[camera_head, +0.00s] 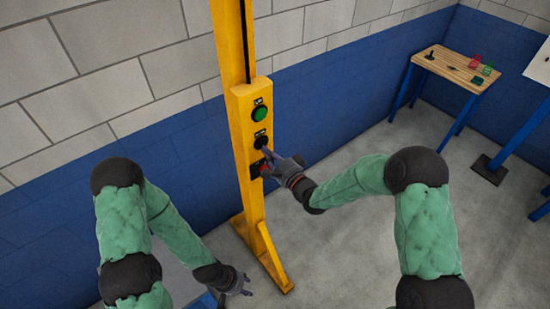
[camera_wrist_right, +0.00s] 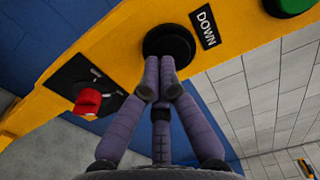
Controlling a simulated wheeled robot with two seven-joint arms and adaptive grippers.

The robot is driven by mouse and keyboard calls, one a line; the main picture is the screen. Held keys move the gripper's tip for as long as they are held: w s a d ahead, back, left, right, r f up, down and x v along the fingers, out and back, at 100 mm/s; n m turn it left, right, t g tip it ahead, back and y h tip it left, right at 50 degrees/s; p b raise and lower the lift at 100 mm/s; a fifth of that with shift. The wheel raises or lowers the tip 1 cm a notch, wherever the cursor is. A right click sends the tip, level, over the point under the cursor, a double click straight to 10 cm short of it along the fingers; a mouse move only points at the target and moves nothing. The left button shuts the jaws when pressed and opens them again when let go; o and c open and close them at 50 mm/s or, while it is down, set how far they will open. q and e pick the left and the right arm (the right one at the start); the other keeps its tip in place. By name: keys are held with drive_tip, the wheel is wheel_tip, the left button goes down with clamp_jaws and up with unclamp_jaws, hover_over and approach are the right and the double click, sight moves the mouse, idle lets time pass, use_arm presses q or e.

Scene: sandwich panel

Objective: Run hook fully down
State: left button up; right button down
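The black DOWN button (camera_head: 261,143) sits on the yellow column's control box, below the green button (camera_head: 259,113). In the right wrist view the black button (camera_wrist_right: 170,42) is beside a "DOWN" label (camera_wrist_right: 206,27). My right gripper (camera_head: 264,150) is at this button. In the wrist view its fingers (camera_wrist_right: 160,82) are drawn together, with the tips against or just in front of the button's lower edge; I cannot tell if it is pressed. They hold nothing. My left gripper (camera_head: 245,288) hangs low, left of the column's foot, empty with fingers apart. The hook is not in view.
A red knob (camera_wrist_right: 88,100) on a black plate is below the button, close to my right fingers. The yellow column (camera_head: 232,50) stands near the blue-and-white wall. A wooden-topped table (camera_head: 450,66) is at the back right. Grey floor there is open.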

drive_tip(key=shift+w+a, duration=0.1)
drive_tip(key=shift+w, duration=0.1)
idle(0.3)
